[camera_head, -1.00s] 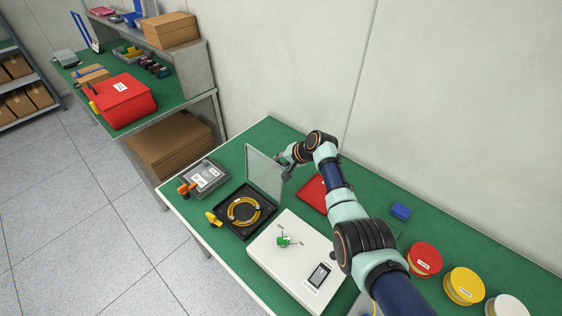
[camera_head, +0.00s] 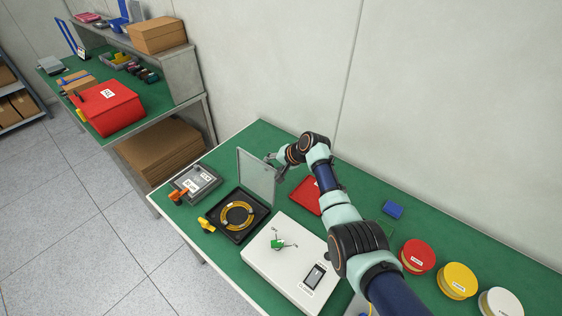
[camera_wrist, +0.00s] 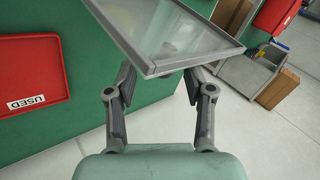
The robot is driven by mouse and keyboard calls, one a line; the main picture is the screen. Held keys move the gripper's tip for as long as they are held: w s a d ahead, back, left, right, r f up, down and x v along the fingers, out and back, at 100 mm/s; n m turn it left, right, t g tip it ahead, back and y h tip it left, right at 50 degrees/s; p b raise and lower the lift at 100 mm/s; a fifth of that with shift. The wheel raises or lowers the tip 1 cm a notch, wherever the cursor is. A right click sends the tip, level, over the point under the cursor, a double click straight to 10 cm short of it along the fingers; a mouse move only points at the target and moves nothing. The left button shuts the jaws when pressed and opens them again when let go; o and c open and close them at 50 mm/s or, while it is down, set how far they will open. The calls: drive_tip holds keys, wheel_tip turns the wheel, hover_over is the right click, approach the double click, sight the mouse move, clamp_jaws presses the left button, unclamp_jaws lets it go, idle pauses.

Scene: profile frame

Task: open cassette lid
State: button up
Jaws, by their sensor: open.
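The black cassette (camera_head: 215,222) lies on the green bench with a yellow ring (camera_head: 238,215) inside. Its clear, grey-framed lid (camera_head: 256,180) stands up steeply from the cassette's back edge, so the inside is exposed. My gripper (camera_head: 273,160) is at the lid's upper right side, behind it. In the wrist view the lid (camera_wrist: 165,30) covers the space ahead of my gripper (camera_wrist: 160,78). The open fingers lie on both sides, their tips near the lid's frame edge. I cannot tell whether they touch it.
A grey case with orange parts (camera_head: 195,180) sits left of the cassette. A white device (camera_head: 285,262) stands close on the right. A red tray marked USED (camera_wrist: 35,60) lies beside my gripper. Red (camera_head: 418,256), yellow (camera_head: 457,280) and white spools are farther right.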

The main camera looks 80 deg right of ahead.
drive_tip(key=v, duration=1.1)
drive_tip(key=shift+a, duration=0.15)
drive_tip(key=shift+s, duration=0.15)
drive_tip(key=w+a+n+t, duration=0.1)
drive_tip(key=w+a+n, duration=0.8)
drive_tip(key=w+a, duration=1.35)
drive_tip(key=a+r+n+t+y, duration=0.15)
drive_tip(key=a+n, duration=0.25)
drive_tip(key=a, duration=0.9)
drive_tip(key=a+r+n+t, duration=0.1)
drive_tip(key=a+r+n, duration=0.2)
drive_tip(key=a, duration=1.1)
drive_tip(key=s+a+r+n+t+y, duration=0.1)
drive_tip(key=s+a+r+n, duration=0.15)
drive_tip(key=a, duration=0.35)
drive_tip(key=s+a+r+n+t+y, duration=0.1)
drive_tip(key=s+a+n, duration=0.15)
drive_tip(key=a, duration=0.35)
wheel_tip(320, 180, up, 24)
drive_tip(key=d+m+p, duration=0.1)
drive_tip(key=p, duration=2.2)
drive_tip(key=shift+d+f+p, duration=0.15)
drive_tip(key=shift+d+p, duration=0.15)
